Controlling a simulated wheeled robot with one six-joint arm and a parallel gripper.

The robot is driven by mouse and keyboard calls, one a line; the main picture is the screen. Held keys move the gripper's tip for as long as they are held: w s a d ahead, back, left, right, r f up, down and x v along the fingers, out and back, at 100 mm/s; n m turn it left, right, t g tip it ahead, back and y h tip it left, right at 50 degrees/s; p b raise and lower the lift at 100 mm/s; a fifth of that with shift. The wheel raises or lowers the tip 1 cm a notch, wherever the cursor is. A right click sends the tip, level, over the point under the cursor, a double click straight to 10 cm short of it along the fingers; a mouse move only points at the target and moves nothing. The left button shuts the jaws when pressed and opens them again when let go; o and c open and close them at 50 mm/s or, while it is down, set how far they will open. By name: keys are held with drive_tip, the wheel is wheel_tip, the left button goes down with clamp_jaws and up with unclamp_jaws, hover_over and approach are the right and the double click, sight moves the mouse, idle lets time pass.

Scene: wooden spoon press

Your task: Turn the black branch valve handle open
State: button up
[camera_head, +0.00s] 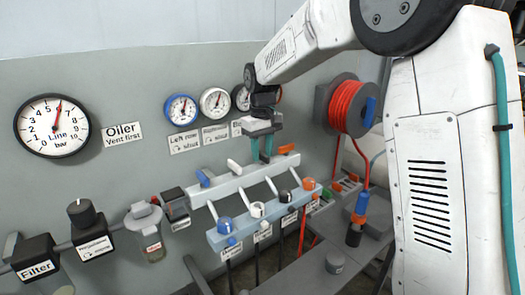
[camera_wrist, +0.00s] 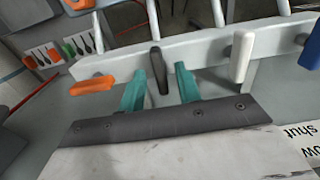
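The black branch valve handle (camera_wrist: 159,72) sticks out from a pale manifold bar (camera_wrist: 205,50) in the wrist view. My gripper (camera_wrist: 160,80) is open, with one teal finger on each side of the handle and a visible gap on both sides. In the head view my gripper (camera_head: 262,153) points down at the pale manifold bar (camera_head: 225,187) and hides the black handle. The white handle (camera_wrist: 242,58) is just right of my fingers in the wrist view. The orange handle (camera_wrist: 92,86) is on the left and lies along the bar.
A blue handle (camera_wrist: 311,48) is at the far right of the wrist view. Gauges (camera_head: 182,110) hang on the wall behind. A lower bar (camera_head: 240,228) carries coloured regulator knobs. A red hose reel (camera_head: 347,105) stands to the right of my gripper.

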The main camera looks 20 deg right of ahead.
sight(262, 153)
wheel_tip(262, 153, up, 8)
drive_tip(key=shift+f, duration=0.15)
drive_tip(key=shift+f, duration=0.1)
idle(0.5)
drive_tip(key=s+d+f+m, duration=0.1)
drive_tip(key=s+f+m, duration=0.1)
drive_tip(key=s, duration=1.7)
drive_tip(key=s+d+f+m+t, duration=0.1)
drive_tip(key=s+d+f, duration=0.1)
drive_tip(key=s, duration=1.7)
drive_tip(key=shift+s+d+f+m, duration=0.25)
drive_tip(key=shift+s+f+m, duration=0.05)
drive_tip(key=shift+f+m, duration=0.1)
